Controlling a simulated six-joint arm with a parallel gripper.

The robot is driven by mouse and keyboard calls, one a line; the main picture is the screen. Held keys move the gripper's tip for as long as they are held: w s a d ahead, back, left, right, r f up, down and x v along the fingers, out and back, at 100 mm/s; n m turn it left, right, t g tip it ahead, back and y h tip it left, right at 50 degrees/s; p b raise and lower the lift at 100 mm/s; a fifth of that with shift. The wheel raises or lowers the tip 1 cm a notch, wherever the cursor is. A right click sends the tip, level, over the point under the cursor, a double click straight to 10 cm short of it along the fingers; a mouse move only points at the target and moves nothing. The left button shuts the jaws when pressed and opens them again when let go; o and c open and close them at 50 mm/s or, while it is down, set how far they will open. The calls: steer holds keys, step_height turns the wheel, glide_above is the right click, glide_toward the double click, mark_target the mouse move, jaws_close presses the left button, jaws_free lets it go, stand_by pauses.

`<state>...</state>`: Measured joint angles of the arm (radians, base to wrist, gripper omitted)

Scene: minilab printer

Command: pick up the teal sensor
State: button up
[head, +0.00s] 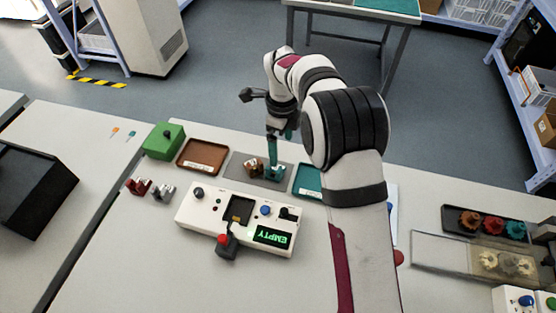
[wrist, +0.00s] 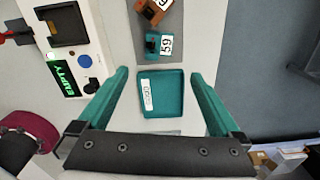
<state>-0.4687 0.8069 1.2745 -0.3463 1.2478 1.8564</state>
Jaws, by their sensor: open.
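The teal sensor (head: 279,174) sits on a grey mat (head: 237,173) beside a brown sensor (head: 251,168). In the wrist view the teal sensor (wrist: 151,46) has a white label and lies near the top, beyond the fingertips, with the brown sensor (wrist: 155,8) above it. My gripper (head: 273,157) points down above the sensor area in the head view. In the wrist view my gripper (wrist: 159,75) is open and empty, its teal fingers spread either side of the teal tray (wrist: 172,84). The gap between fingertips and sensor is hard to judge.
A white device (head: 220,216) with an EMPTY display stands in front of the mat. A brown tray (head: 201,156) and a green box (head: 163,141) are left of the mat. Red and grey parts (head: 150,190) lie at the left. A dark tray (head: 456,216) with several parts is far right.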

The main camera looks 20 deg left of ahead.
mark_target(281, 168)
step_height(281, 168, down, 10)
steer(key=shift+s+d+f, duration=0.1)
steer(key=shift+s, duration=0.05)
steer(key=c, duration=1.4)
steer(key=shift+c, duration=0.2)
steer(key=r, duration=0.4)
steer(key=shift+d+r, duration=0.25)
steer(key=shift+r, duration=0.1)
steer(key=d+r, duration=0.6)
steer(key=d, duration=0.5)
steer(key=shift+s+r, duration=0.2)
steer(key=shift+s, duration=0.25)
